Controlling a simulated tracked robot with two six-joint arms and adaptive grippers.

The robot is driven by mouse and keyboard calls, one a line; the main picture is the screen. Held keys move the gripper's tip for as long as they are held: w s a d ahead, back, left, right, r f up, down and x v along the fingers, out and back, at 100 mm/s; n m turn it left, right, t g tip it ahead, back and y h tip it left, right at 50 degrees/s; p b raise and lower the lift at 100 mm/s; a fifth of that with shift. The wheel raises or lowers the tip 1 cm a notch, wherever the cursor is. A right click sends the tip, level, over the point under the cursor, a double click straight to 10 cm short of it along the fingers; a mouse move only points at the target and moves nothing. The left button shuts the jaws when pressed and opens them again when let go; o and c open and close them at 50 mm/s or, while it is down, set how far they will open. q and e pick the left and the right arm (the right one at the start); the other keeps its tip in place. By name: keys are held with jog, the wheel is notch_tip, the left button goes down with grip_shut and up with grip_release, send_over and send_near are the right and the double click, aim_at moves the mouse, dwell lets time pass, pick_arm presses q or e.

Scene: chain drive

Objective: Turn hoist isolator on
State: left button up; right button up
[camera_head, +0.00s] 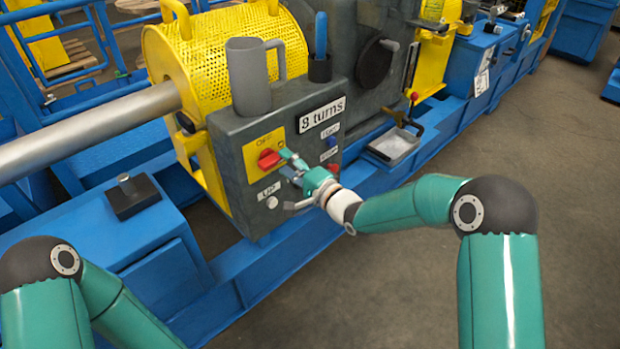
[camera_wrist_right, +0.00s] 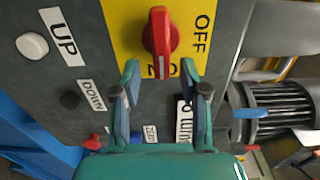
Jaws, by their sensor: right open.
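The hoist isolator is a red rotary knob (camera_head: 268,159) on a yellow plate (camera_head: 258,142) on the front of a dark grey control box. The plate reads OFF above the knob in the head view. In the wrist view the red knob (camera_wrist_right: 160,32) has its grip bar upright in the picture. OFF stands to its right, and a second, partly covered marking lies below it. My right gripper (camera_head: 288,164) is open just to the right of the knob. In the wrist view its fingertips (camera_wrist_right: 159,72) are spread below the knob, apart from it. My left gripper is out of view.
The box (camera_head: 240,175) has a white UP button (camera_wrist_right: 32,46), a dark DOWN button (camera_wrist_right: 69,100) and an "8 turns" sign (camera_head: 322,115). A grey mug (camera_head: 248,75) and a cup with a blue-handled tool (camera_head: 321,40) stand on top. A small tray (camera_head: 394,146) is at right.

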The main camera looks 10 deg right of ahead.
jog(key=v, duration=1)
jog(key=shift+w, duration=0.15)
jog(key=s+d+f+m+g+h, duration=0.2)
jog(key=s+f+g+h, duration=0.15)
jog(key=f, duration=1.05)
jog(key=s+d+f+n+g+h, duration=0.1)
jog(key=s+f+n+g+h, duration=0.45)
jog(key=s+f, duration=1.15)
jog(key=s+n+g+y, duration=0.2)
jog(key=s+n+g, duration=0.3)
jog(key=s, duration=0.4)
notch_tip(320, 180, up, 20)
jog(key=p, duration=2.1)
jog(key=shift+d, duration=0.3)
